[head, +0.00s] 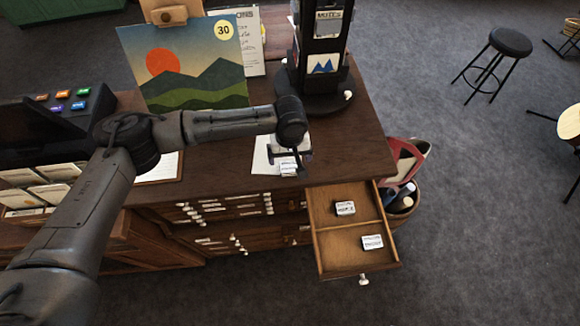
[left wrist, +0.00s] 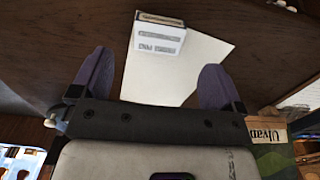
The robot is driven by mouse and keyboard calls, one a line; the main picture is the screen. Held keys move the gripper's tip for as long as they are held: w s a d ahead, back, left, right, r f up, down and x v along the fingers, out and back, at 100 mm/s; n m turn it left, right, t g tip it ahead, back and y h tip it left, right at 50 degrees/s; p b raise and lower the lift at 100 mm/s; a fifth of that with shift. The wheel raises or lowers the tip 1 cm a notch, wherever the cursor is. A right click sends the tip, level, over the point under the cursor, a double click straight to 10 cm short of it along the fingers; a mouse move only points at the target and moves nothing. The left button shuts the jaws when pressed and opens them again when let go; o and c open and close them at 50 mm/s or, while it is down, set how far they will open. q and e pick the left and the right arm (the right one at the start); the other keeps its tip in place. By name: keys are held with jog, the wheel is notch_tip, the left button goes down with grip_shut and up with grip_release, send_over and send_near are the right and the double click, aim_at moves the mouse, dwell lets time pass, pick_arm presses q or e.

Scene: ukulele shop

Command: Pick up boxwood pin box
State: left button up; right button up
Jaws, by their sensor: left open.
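A small white box with dark lettering (head: 288,169) sits on a white sheet on the dark wooden counter, just below my left gripper (head: 290,153). It also shows in the left wrist view (left wrist: 159,40), beyond the gap between the fingers. The left gripper is open and empty there, with its two dark fingers (left wrist: 155,75) spread wide. Two more small labelled boxes lie in the open drawer: one in the rear compartment (head: 345,208), one in the front compartment (head: 372,242). The labels are too small to tell which is the boxwood pin box. My right gripper is out of view.
The open drawer (head: 337,263) juts out from the counter's right front. A black display stand (head: 313,103) and a landscape picture (head: 186,68) stand at the back of the counter (head: 352,150). A basket (head: 402,203) stands right of the drawer.

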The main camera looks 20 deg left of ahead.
aim_at(290, 167)
pick_arm(q)
jog(key=shift+w+f+p, duration=0.1)
jog(key=shift+f+p, duration=0.4)
jog(key=shift+f, duration=2.55)
jog(key=shift+c, duration=0.3)
jog(key=c, duration=0.9)
